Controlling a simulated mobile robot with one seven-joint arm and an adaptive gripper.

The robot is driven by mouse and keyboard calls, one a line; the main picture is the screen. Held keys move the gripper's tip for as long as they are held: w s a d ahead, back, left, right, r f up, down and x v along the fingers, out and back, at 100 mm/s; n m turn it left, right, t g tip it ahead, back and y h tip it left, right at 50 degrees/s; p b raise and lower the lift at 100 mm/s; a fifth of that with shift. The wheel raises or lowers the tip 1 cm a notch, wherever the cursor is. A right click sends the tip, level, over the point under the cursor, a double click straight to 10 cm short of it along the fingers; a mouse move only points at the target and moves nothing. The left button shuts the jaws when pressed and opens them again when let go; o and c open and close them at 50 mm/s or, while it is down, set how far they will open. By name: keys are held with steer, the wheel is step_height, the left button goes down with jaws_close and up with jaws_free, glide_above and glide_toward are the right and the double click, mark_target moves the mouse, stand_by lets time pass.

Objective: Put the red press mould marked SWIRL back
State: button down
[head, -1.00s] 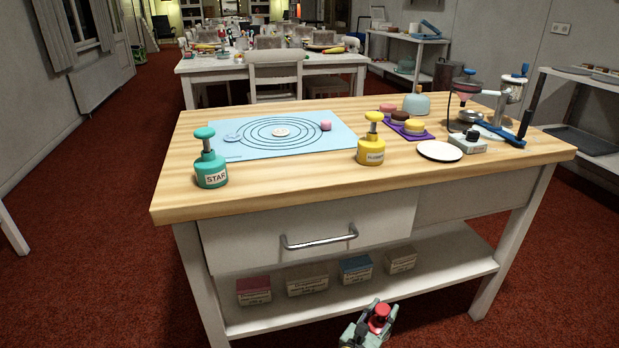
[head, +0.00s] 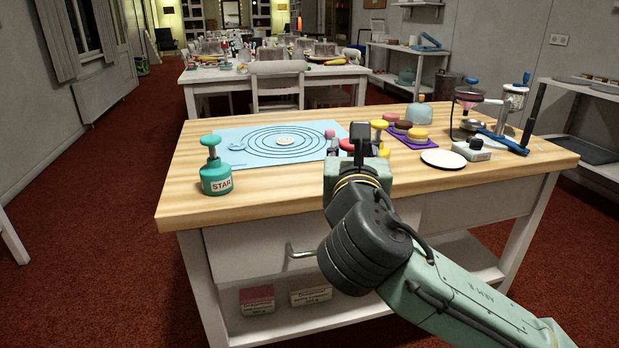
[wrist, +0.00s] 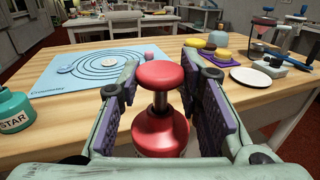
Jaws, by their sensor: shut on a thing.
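The red press mould (wrist: 160,131) stands upright between the finger pads of my gripper (wrist: 160,85), which is shut on it. Its round red knob and metal stem show in the wrist view; no SWIRL label is readable. In the head view my gripper (head: 360,148) is at the table's front, and only bits of red show around it. The teal STAR mould (head: 216,172) stands at the table's front left. The yellow mould (head: 379,125) is mostly hidden behind my gripper, with its knob showing. The wooden tabletop (head: 270,192) has bare room between the teal mould and my gripper.
A blue mat (head: 235,155) with printed rings lies at the back left, with a pink piece (head: 330,134) near its right edge. A purple tray (head: 424,145) with cakes, a white plate (head: 443,159) and a stand with a funnel (head: 468,95) are to the right.

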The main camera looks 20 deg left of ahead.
steer(key=s+a+r+n+y, duration=0.1)
steer(key=s+a+r+y, duration=0.1)
steer(key=s+r, duration=0.1)
steer(key=w+a+f+p, duration=0.3)
steer(key=w+a+f, duration=0.2)
steer(key=w+a, duration=0.4)
steer(key=shift+w+n+g, duration=0.3)
steer(key=shift+w+g, duration=0.1)
steer(key=shift+w, duration=1.3)
steer(key=shift+f, duration=0.15)
steer(key=c, duration=1.2)
jaws_free()
steer(key=shift+o, duration=0.2)
